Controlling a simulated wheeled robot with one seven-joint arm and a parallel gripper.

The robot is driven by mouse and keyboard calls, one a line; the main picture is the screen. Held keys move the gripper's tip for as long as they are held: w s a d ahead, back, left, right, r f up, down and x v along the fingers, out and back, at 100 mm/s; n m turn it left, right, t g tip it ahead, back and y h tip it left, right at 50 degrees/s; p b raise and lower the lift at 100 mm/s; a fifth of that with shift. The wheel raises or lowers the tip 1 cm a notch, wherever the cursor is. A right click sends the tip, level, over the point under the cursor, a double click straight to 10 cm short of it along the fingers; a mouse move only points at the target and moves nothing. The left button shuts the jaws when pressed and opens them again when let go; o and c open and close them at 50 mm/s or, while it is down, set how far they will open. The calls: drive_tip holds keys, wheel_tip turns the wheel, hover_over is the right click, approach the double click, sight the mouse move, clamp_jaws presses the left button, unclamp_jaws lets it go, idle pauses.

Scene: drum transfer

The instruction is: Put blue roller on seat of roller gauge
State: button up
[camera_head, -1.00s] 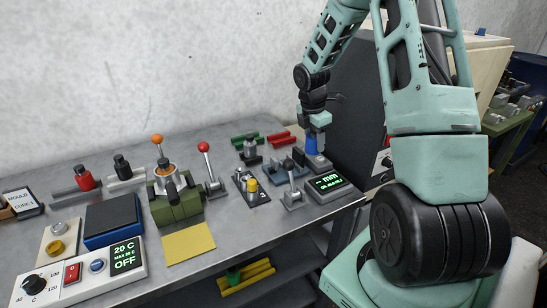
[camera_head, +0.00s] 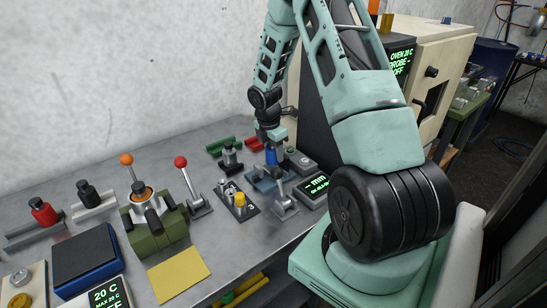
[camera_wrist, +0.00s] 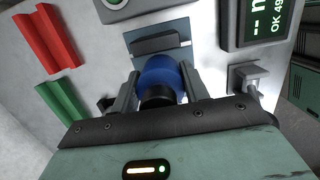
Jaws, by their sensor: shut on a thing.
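The blue roller (camera_head: 271,156) is held upright in my gripper (camera_head: 270,146), with its black end toward the palm. In the wrist view the blue roller (camera_wrist: 165,72) sits between the two fingers of my gripper (camera_wrist: 160,88). The roller gauge (camera_head: 262,178) is a blue-grey base on the bench, beside a green-lit display (camera_head: 317,186) reading "-- mm". In the wrist view the gauge (camera_wrist: 143,33) shows a dark block just beyond the roller. The roller is over or close to the gauge. I cannot tell whether it touches the seat, which is hidden under it.
A lever (camera_head: 282,192) stands in front of the gauge. A tray with a yellow peg (camera_head: 240,200) is to its left. A green rack (camera_head: 221,145) and a red rack (camera_head: 255,144) lie behind. The oven (camera_head: 430,80) is at the right.

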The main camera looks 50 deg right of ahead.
sight(274, 158)
drive_tip(key=shift+f, duration=1.45)
drive_tip(key=o, duration=1.2)
drive_tip(key=shift+f, duration=0.15)
drive_tip(key=shift+o, duration=0.2)
